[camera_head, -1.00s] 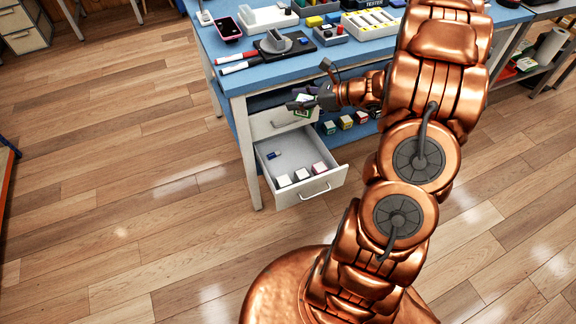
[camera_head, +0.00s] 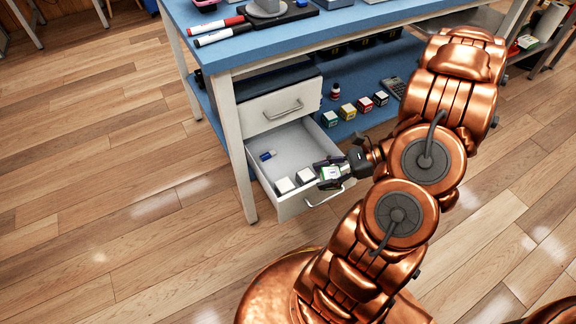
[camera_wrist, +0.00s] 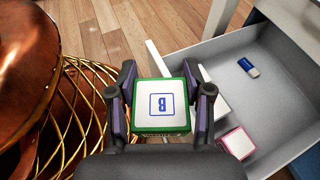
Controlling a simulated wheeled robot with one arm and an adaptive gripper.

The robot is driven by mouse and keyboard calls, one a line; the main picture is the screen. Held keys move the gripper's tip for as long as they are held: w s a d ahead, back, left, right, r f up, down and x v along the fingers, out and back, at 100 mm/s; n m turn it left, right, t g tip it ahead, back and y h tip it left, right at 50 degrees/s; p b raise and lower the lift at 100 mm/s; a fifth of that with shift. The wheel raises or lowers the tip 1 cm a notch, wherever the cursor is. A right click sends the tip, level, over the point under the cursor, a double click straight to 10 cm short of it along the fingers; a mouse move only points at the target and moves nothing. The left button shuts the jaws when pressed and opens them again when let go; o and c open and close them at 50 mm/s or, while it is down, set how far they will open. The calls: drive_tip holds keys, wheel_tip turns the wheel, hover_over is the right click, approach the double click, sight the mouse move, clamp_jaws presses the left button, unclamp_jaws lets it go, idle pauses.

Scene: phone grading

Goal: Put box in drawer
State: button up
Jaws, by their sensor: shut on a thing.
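My gripper (camera_head: 332,172) is shut on a small white box with green edges (camera_wrist: 161,104), whose top shows a blue framed letter B in the wrist view. In the head view the gripper and box are over the front right part of the open drawer (camera_head: 291,207). In the wrist view the drawer (camera_wrist: 282,128) lies beyond and to the right of the held box.
A shut drawer (camera_head: 275,108) is above the open one. Several coloured cubes (camera_head: 348,111) and a calculator (camera_head: 396,87) lie on the blue lower shelf. Markers (camera_head: 222,33) lie on the tabletop. The drawer's back left floor is mostly bare.

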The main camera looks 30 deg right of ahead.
drive_tip(key=shift+s+f, duration=0.15)
drive_tip(key=shift+f, duration=0.2)
drive_tip(key=shift+w, duration=0.25)
drive_tip(key=w+d+b, duration=0.1)
drive_tip(key=w+b, duration=0.4)
drive_tip(key=w, duration=1.4)
drive_tip(key=f+b, duration=0.1)
drive_tip(key=f, duration=0.2)
drive_tip(key=f+b, duration=0.1)
drive_tip(key=f, duration=0.3)
drive_tip(key=f+b, duration=0.1)
drive_tip(key=f, duration=0.3)
drive_tip(key=shift+s+d, duration=0.1)
drive_tip(key=shift+d, duration=0.15)
drive_tip(key=shift+f+b, duration=0.15)
drive_tip(key=shift+b, duration=0.3)
drive_tip(key=shift+w+f, duration=0.1)
drive_tip(key=shift+w, duration=0.15)
drive_tip(key=shift+f, duration=0.55)
